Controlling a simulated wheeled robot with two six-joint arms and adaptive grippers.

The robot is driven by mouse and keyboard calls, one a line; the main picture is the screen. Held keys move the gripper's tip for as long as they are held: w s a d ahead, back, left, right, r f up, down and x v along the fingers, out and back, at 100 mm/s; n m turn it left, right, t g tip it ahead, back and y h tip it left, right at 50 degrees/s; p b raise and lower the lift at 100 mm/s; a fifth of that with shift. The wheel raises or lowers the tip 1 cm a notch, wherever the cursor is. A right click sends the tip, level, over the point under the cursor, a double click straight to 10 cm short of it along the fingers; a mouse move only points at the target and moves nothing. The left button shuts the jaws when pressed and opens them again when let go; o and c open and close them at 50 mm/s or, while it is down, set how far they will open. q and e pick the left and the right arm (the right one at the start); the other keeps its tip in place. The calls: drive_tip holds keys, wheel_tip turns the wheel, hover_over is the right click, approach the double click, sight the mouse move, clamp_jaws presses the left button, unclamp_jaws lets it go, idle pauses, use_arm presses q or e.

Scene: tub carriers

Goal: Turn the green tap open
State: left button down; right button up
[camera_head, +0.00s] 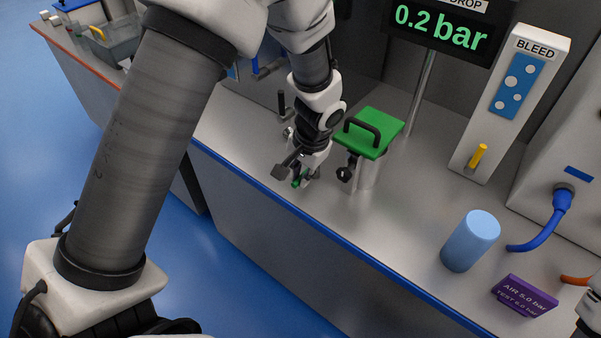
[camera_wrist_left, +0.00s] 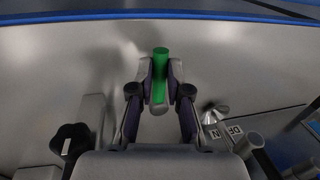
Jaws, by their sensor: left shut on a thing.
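The green tap's handle (camera_wrist_left: 160,68) stands between the two fingertips of my left gripper (camera_wrist_left: 160,88) in the left wrist view. The fingers are shut on it, one on each side. In the head view my left gripper (camera_head: 301,177) is low at the front of the grey bench, and only a small green piece of the tap (camera_head: 296,183) shows beside the fingers. The tap's body is hidden by the gripper.
A display (camera_head: 440,30) reads 0.2 bar. A BLEED panel (camera_head: 510,100), blue cylinder (camera_head: 471,240) and purple sign (camera_head: 524,296) stand further right. The blue front edge (camera_head: 330,246) is close.

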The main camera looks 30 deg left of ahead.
use_arm(q)
drive_tip(key=shift+s+f, duration=0.15)
drive_tip(key=c, duration=1.1)
unclamp_jaws()
drive_tip(key=shift+c, duration=0.2)
drive_tip(key=shift+r, duration=0.25)
wheel_tip(320, 180, up, 11)
drive_tip(key=d, duration=0.2)
drive_tip(key=shift+d+r, duration=0.2)
